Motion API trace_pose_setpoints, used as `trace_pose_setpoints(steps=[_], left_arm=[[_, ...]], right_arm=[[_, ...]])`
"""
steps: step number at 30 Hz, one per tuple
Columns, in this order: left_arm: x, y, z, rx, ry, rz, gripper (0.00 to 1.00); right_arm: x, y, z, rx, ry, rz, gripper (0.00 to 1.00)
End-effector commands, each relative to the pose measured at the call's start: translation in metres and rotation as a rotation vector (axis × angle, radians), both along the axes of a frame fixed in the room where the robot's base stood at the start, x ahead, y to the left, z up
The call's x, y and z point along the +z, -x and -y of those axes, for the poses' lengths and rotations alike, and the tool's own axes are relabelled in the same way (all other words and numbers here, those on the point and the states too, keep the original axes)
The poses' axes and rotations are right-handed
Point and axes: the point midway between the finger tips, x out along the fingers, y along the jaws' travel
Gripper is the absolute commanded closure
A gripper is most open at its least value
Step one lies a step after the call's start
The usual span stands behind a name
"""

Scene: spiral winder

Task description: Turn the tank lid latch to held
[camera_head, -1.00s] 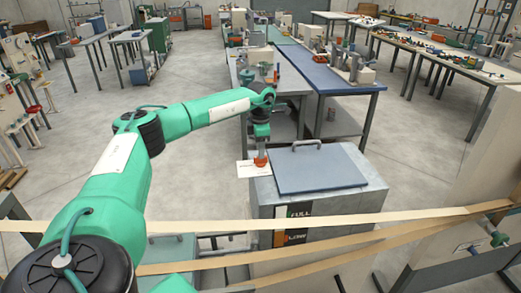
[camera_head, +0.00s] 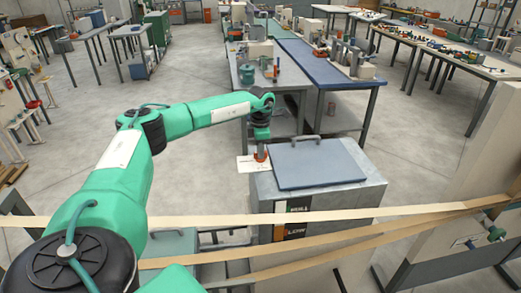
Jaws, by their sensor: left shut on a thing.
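The grey metal tank (camera_head: 345,196) stands in the middle of the view with its flat blue-grey lid (camera_head: 318,168) down on top. The lid has a bar handle (camera_head: 293,144) at its far edge. The small orange latch (camera_head: 265,155) is at the tank's far left corner, beside the lid. My left gripper (camera_head: 261,154) points down at this corner and is shut on the latch, hiding much of it. The latch's exact angle is too small to tell. My right gripper is not in view.
A white card (camera_head: 246,164) sits left of the latch. Tan strips (camera_head: 340,214) cross in front of the tank. A blue-topped bench (camera_head: 325,68) stands behind it.

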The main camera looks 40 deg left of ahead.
Motion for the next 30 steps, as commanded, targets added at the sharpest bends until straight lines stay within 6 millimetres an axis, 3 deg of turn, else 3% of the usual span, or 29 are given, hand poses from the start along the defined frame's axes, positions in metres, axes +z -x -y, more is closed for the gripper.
trace_pose_setpoints(steps=[11,30], left_arm=[[-0.001,0.0,0.0,0.162,0.0,0.0,1.0],[-0.001,0.0,0.0,0.758,0.001,-0.001,1.0]], right_arm=[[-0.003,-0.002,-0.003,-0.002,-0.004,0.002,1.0],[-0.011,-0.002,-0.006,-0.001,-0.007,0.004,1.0]])
